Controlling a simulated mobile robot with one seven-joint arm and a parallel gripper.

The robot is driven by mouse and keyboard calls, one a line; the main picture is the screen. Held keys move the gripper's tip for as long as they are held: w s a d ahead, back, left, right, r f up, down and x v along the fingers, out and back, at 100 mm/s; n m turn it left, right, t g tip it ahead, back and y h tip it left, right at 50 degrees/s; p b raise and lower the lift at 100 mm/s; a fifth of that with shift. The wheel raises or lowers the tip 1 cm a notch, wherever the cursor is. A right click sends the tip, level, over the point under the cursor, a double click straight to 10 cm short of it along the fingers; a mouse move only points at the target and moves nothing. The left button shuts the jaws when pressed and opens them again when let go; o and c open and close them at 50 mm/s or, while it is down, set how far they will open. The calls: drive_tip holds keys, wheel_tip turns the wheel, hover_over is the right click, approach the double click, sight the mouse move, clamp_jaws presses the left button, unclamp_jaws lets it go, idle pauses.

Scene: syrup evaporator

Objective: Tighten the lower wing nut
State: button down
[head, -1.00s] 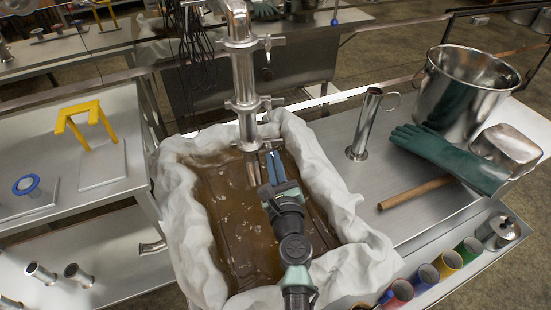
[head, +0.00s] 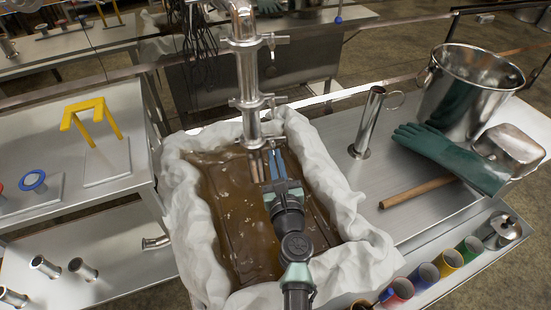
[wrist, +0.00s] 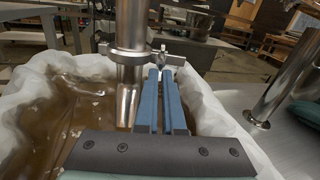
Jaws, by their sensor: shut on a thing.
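A vertical steel pipe (head: 248,75) stands over the syrup pan (head: 228,205), with clamps along it. The lowest clamp (wrist: 133,54) has the lower wing nut (wrist: 178,60) on its right side. My gripper (wrist: 161,72) reaches up to it from the near side, its two blue fingers close together. The fingertips are shut on the wing nut and hide part of it. In the head view my gripper (head: 271,152) is just right of the pipe's lower end, over the pan. A second wing nut (head: 270,100) sits higher on the pipe, apart from my gripper.
White cloth (head: 345,215) is bunched around the pan's rim. Coloured cups (head: 448,262) line the front shelf. A yellow bracket (head: 90,110) stands on the left table.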

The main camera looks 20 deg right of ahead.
drive_tip(key=shift+w+a+r, duration=0.15)
drive_tip(key=shift+a+r, duration=0.05)
drive_tip(key=shift+r, duration=0.25)
drive_tip(key=c, duration=1.1)
unclamp_jaws()
drive_tip(key=shift+o, duration=0.4)
drive_tip(key=shift+d, duration=0.1)
drive_tip(key=shift+f, duration=0.1)
drive_tip(key=v, duration=1.3)
drive_tip(key=shift+f, duration=0.1)
